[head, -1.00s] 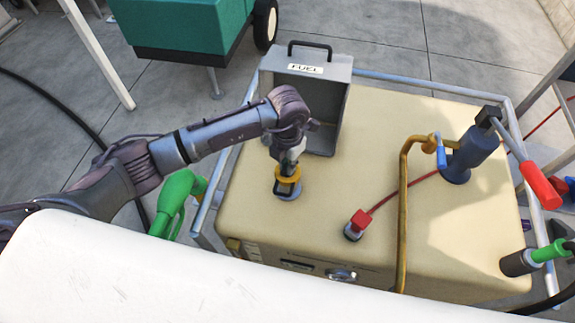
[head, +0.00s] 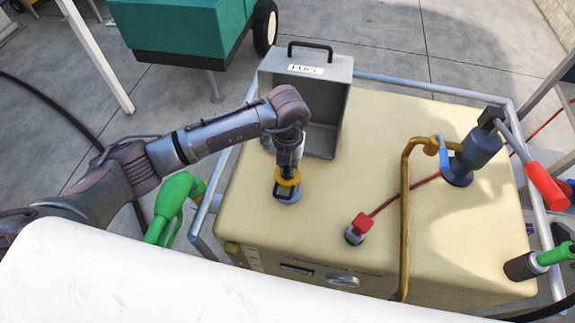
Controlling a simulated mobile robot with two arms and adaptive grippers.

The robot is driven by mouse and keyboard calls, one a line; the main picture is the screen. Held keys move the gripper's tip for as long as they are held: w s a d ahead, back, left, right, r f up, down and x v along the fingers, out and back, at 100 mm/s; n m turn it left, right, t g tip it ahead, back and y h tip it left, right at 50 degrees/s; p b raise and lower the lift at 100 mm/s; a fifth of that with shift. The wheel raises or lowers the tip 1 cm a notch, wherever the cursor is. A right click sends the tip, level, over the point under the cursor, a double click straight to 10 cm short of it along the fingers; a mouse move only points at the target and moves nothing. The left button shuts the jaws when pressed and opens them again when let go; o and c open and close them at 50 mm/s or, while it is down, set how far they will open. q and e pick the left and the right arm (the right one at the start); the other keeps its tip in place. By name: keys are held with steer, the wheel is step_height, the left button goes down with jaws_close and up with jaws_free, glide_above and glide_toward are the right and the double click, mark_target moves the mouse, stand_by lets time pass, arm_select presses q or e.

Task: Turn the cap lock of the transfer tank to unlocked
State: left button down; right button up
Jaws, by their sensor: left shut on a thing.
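The transfer tank (head: 330,215) is a beige box inside a grey pipe frame. On its top left stands the filler cap (head: 287,196), a round grey piece with a yellow ring (head: 288,179) above it. My left gripper (head: 286,174) comes down from above and is shut at the cap, around the yellow part. The fingers and my wrist hide much of the cap, so I cannot read the lock's position. My right gripper is not in view.
An open grey box labelled FUEL (head: 318,98) stands just behind the cap. A red clamp (head: 361,222) with a red cable, a yellow pipe (head: 405,210) and a blue hand pump (head: 473,152) stand to the right. A green nozzle (head: 175,200) hangs at the left.

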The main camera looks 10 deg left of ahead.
mark_target(288, 168)
arm_select(q)
steer(key=c, duration=1.2)
jaws_free()
step_height(288, 168, up, 12)
